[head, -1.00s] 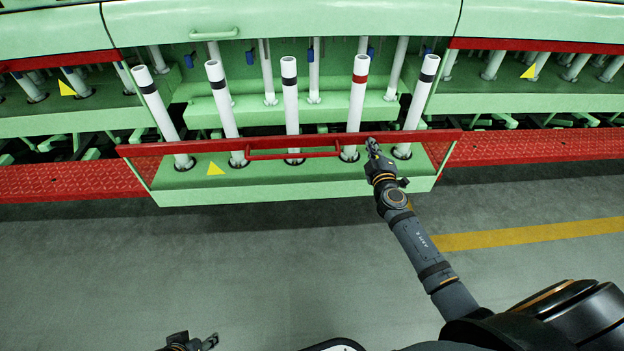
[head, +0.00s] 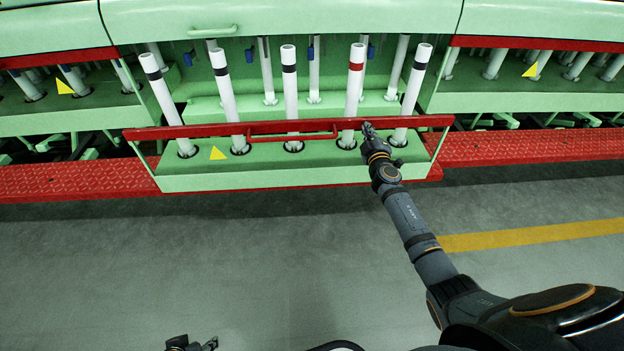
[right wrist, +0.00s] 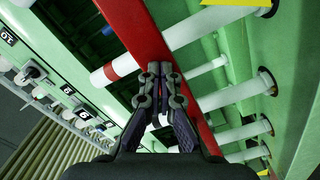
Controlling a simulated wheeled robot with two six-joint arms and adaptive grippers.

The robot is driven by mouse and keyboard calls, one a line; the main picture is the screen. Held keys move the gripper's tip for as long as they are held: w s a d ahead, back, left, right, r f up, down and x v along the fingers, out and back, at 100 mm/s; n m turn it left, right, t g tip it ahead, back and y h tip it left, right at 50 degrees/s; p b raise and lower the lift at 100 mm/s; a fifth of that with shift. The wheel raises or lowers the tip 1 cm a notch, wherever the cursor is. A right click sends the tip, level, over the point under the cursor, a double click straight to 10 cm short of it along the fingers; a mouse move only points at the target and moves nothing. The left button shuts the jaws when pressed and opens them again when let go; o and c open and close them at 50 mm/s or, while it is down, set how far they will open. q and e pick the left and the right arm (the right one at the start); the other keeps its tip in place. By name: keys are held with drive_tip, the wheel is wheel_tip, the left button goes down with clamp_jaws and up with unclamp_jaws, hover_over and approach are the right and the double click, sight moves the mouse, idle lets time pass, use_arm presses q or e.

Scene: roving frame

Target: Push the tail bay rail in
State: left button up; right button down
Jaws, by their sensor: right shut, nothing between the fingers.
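The tail bay rail (head: 230,130) is a long red bar across the front of a green pull-out bay (head: 290,176) that holds several white tubes. It has a red handle bar (head: 290,138) at its middle. My right gripper (head: 368,127) is shut and empty, its tip at the rail to the right of the handle. In the right wrist view the shut fingers (right wrist: 160,68) lie against the red rail (right wrist: 145,35); whether they press on it I cannot tell exactly. My left gripper (head: 205,345) shows only at the bottom edge, and its fingers are unclear.
Several white tubes, one with a red band (head: 356,85), stand in the bay behind the rail. Red tread-plate steps (head: 540,147) run along both sides. The grey floor (head: 270,250) in front is clear, with a yellow line (head: 540,234).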

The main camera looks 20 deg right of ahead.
drive_tip(key=shift+b+x, duration=0.8)
drive_tip(key=shift+x, duration=1.25)
drive_tip(key=shift+w, duration=0.1)
